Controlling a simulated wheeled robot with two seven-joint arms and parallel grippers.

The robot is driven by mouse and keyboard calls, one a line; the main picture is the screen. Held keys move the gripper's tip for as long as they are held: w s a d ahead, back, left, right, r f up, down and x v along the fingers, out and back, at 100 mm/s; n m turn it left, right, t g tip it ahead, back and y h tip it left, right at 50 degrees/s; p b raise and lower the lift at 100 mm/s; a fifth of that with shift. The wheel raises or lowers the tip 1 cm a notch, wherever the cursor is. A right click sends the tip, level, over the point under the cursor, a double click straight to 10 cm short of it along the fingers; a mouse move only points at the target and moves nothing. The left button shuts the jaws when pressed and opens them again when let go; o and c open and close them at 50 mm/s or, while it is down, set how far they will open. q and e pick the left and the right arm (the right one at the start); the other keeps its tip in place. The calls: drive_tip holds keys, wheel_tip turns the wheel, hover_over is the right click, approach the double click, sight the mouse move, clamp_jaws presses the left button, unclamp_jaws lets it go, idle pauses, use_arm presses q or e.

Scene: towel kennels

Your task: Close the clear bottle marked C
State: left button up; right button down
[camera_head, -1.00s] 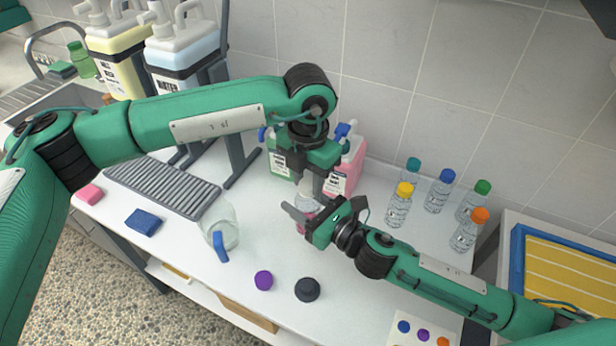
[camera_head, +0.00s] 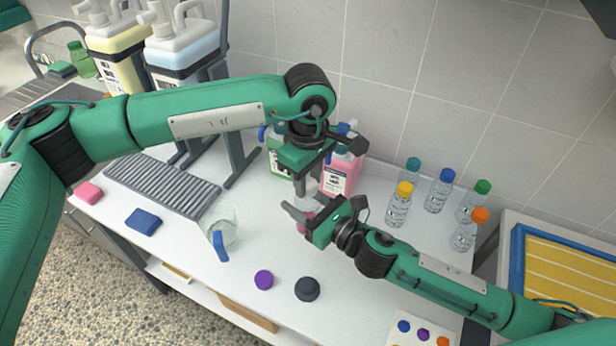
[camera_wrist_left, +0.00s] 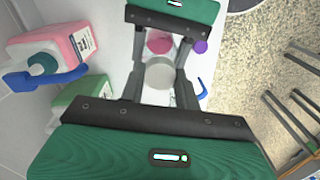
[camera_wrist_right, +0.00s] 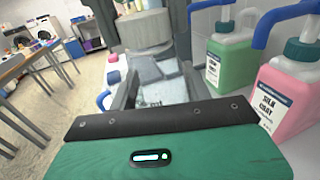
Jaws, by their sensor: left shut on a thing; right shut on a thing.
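A small clear bottle (camera_wrist_right: 160,88) stands between the fingers of my right gripper (camera_head: 302,214), which is shut on it. Its letter is not readable. My left gripper (camera_head: 308,188) points down from above and is shut on a pale grey cap (camera_wrist_left: 160,74) at the bottle's top. The cap also shows above the bottle in the right wrist view (camera_wrist_right: 145,30). I cannot tell whether it is fully seated. A pink patch (camera_wrist_left: 158,42) shows by the bottle's lower part; I cannot tell what it is. Fingers hide much of the bottle in the head view.
Several capped bottles (camera_head: 437,190) stand at the right. A pink jug (camera_head: 340,175) and a green jug (camera_head: 278,160) stand behind the grippers. A clear pitcher (camera_head: 222,228), a purple cap (camera_head: 263,280) and a dark cap (camera_head: 307,289) are in front.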

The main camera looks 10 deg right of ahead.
use_arm(q)
drive_tip(key=m, duration=0.3)
drive_tip(key=o, duration=1.1)
drive_tip(key=shift+c, duration=0.2)
drive_tip(key=shift+r, duration=2.25)
drive_tip(key=shift+c, duration=0.3)
